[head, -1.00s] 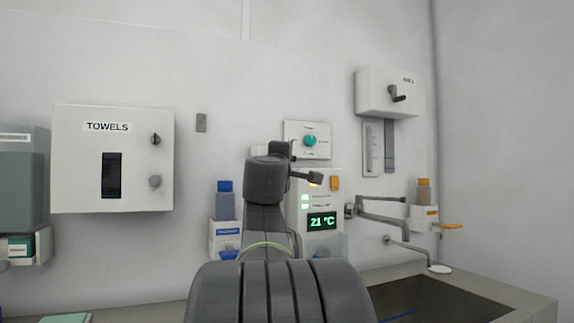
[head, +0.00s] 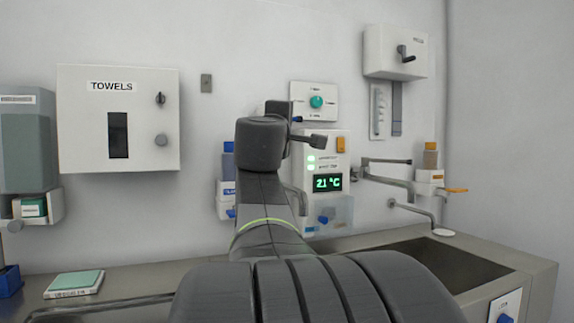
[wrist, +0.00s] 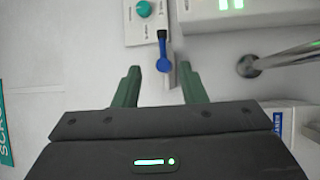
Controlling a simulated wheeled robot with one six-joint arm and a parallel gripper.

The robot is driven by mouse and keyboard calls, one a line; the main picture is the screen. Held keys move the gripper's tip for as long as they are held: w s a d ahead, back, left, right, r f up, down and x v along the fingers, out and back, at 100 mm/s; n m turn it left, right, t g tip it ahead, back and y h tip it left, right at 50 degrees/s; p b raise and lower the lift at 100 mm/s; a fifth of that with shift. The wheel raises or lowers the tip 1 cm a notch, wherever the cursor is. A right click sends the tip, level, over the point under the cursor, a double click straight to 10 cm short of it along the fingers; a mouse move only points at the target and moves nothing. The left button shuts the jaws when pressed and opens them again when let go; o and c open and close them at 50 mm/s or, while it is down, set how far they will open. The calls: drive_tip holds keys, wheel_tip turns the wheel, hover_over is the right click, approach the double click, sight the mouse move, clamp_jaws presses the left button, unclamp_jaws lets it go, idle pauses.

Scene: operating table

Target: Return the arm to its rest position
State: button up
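My gripper (wrist: 160,88) shows in the wrist view with its two green fingers spread apart. It is open and nothing is held between them. Beyond the fingertips, a blue-handled lever (wrist: 164,57) hangs at the wall below the panel with the green knob (wrist: 144,9). I cannot tell how far it is from the fingers. In the head view my arm is raised in the middle, in front of the wall, and its dark links hide most of the gripper.
The knob panel (head: 328,98) and a temperature unit (head: 342,170) reading 21 °C are on the wall near my arm. A towel box (head: 146,138) is at left. A sink (head: 440,262), taps (head: 385,176) and a wall box (head: 396,50) are at right. A green-topped pack (head: 75,283) lies on the counter.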

sight(296, 119)
drive_tip(key=p+x, duration=0.3)
drive_tip(key=x, duration=1)
drive_tip(key=shift+w+d, duration=0.2)
drive_tip(key=shift+w, duration=0.1)
